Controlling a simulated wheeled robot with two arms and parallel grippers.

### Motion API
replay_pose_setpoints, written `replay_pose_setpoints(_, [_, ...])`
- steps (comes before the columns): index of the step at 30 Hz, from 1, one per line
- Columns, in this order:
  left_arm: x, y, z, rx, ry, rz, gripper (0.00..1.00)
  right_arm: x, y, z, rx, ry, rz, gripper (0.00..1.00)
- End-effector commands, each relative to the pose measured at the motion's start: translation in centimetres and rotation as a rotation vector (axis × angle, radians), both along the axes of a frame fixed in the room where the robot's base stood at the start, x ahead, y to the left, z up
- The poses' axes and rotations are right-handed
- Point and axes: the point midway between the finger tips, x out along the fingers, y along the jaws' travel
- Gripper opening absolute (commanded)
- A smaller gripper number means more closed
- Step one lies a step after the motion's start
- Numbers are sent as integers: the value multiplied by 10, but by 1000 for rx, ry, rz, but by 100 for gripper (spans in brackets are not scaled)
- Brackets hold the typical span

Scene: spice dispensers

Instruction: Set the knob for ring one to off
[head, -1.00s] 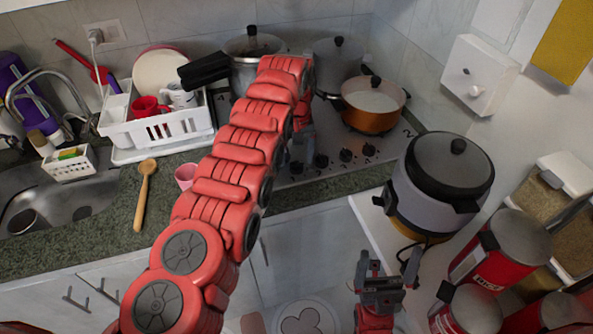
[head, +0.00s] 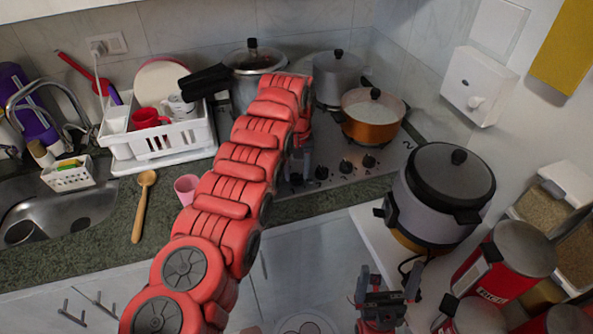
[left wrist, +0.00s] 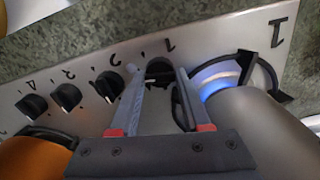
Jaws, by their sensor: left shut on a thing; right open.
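The knob for ring one (left wrist: 160,72) is a black knob beside the printed 1 on the steel hob front. My left gripper (left wrist: 154,75) has its two grey fingers on either side of it, shut on it. In the head view my left gripper (head: 297,168) points down at the left end of the knob row, partly hidden by my red arm. A blue flame (left wrist: 215,82) glows at the ring by the large 1, under a grey pot (left wrist: 262,125). My right gripper (head: 387,292) is open and empty, low in the head view, away from the hob.
Other black knobs (left wrist: 67,97) stand in a row beside it. An orange pot (head: 371,128) and a grey pot (head: 336,82) stand on the hob. A rice cooker (head: 437,215) stands right.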

Motion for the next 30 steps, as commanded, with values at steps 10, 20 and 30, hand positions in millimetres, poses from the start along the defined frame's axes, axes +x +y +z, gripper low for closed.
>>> replay_pose_setpoints(10, [0, 0, -1, 1, 0, 120, 0, 0, 0, -1, 0, 0, 0, 96])
replay_pose_setpoints(20, [0, 0, 0, 2, 2, 407, 0, 0, 0, 0, 0, 0, 0, 96])
replay_pose_setpoints(30, [0, 0, -1, 1, 0, 731, 0, 0, 0, 2, 0, 0, 0, 96])
